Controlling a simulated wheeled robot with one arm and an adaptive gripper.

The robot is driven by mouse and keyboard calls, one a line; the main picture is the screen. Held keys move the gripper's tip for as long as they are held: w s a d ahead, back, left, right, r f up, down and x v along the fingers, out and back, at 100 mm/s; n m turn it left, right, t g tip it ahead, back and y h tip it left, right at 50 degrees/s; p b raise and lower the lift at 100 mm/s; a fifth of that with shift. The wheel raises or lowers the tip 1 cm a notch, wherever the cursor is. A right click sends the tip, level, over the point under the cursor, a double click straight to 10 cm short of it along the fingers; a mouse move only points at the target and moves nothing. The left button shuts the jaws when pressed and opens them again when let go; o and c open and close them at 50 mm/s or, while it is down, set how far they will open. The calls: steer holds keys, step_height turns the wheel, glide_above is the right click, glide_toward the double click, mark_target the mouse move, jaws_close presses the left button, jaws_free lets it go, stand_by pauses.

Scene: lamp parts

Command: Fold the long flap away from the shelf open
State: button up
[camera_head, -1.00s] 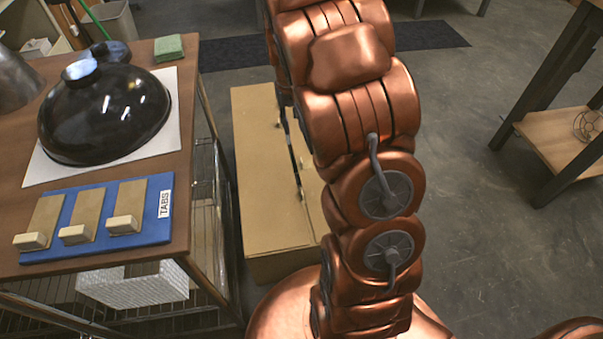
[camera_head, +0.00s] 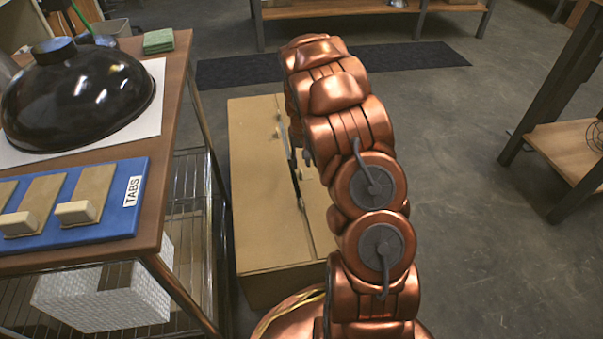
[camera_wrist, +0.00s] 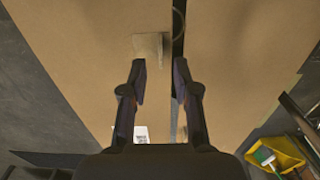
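A long cardboard box (camera_head: 272,245) stands on the floor beside the shelf unit. Its two long flaps lie nearly flat with a dark, narrow gap between them. The flap away from the shelf (camera_head: 318,215) is partly hidden by my arm; the flap nearer the shelf (camera_head: 255,180) shows clearly. In the wrist view, my gripper (camera_wrist: 160,75) is open above the flaps, with its fingers on either side of the gap's near part. A small tan tab (camera_wrist: 150,45) stands on the left flap just ahead of the fingertips. Nothing is between the fingers; contact cannot be told.
The wooden-topped shelf unit (camera_head: 172,120) is close on the left, holding a black lamp shade (camera_head: 75,100) and a blue tab board (camera_head: 100,225). A white basket (camera_head: 100,300) sits below. Open floor (camera_head: 450,200) lies to the right. A yellow dustpan (camera_wrist: 285,152) shows in the wrist view.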

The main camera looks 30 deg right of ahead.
mark_target(301, 170)
step_height(301, 170, down, 5)
steer(key=shift+r+b, duration=0.1)
steer(key=shift+b, duration=0.65)
steer(key=shift+c, duration=0.4)
jaws_close()
